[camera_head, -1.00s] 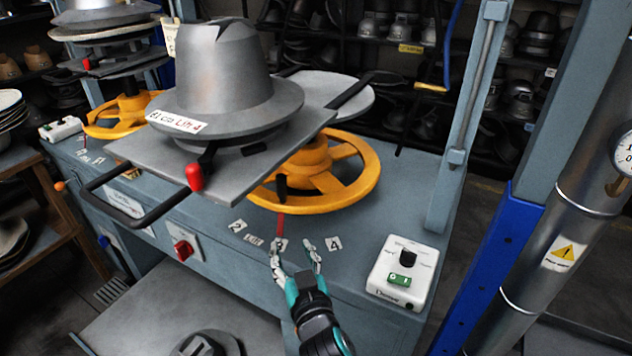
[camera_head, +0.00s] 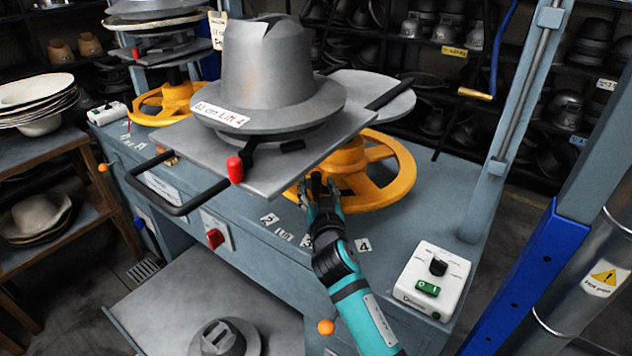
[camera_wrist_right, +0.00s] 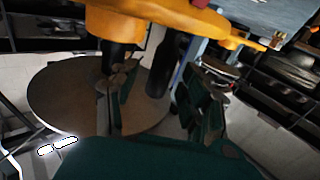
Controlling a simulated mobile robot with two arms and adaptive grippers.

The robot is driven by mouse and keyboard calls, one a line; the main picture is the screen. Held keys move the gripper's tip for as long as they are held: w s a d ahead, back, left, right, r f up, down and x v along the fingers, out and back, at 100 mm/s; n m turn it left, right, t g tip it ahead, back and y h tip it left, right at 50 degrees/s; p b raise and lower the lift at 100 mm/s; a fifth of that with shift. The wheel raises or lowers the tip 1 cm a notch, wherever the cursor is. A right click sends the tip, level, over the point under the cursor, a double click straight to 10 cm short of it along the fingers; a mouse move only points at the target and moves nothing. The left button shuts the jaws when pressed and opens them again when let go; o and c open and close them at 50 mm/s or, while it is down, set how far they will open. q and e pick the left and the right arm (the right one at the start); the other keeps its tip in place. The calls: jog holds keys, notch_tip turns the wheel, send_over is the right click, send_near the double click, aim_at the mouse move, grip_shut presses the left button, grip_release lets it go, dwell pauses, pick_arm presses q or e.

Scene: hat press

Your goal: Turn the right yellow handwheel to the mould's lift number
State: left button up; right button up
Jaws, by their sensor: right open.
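The right yellow handwheel (camera_head: 393,192) lies flat on the blue-grey bench, partly hidden by the mould's plate. My right gripper (camera_head: 320,186) is open at the wheel's near rim; I cannot tell whether it touches. In the right wrist view the gripper's fingers (camera_wrist_right: 160,100) are apart, with the yellow wheel (camera_wrist_right: 160,12) along the top edge and a dark upright peg (camera_wrist_right: 165,68) between them. The grey hat mould (camera_head: 265,70) carries a label (camera_head: 220,114) that reads "Lift 4". Number tags 2 (camera_head: 269,219) and 4 (camera_head: 363,245) lie before the wheel; the 3 is partly covered by my arm.
A white control box (camera_head: 432,280) with a black knob and green switch stands right of my arm. The mould's plate (camera_head: 270,180), with a red-knobbed lever (camera_head: 235,169), overhangs the wheel's left side. A blue post (camera_head: 530,270) rises at the right. Another yellow handwheel (camera_head: 165,103) is at the left.

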jog(key=shift+w+a, duration=0.15)
jog(key=shift+w, duration=0.9)
grip_shut()
jog(key=shift+w+f, duration=0.1)
jog(key=shift+f, duration=0.2)
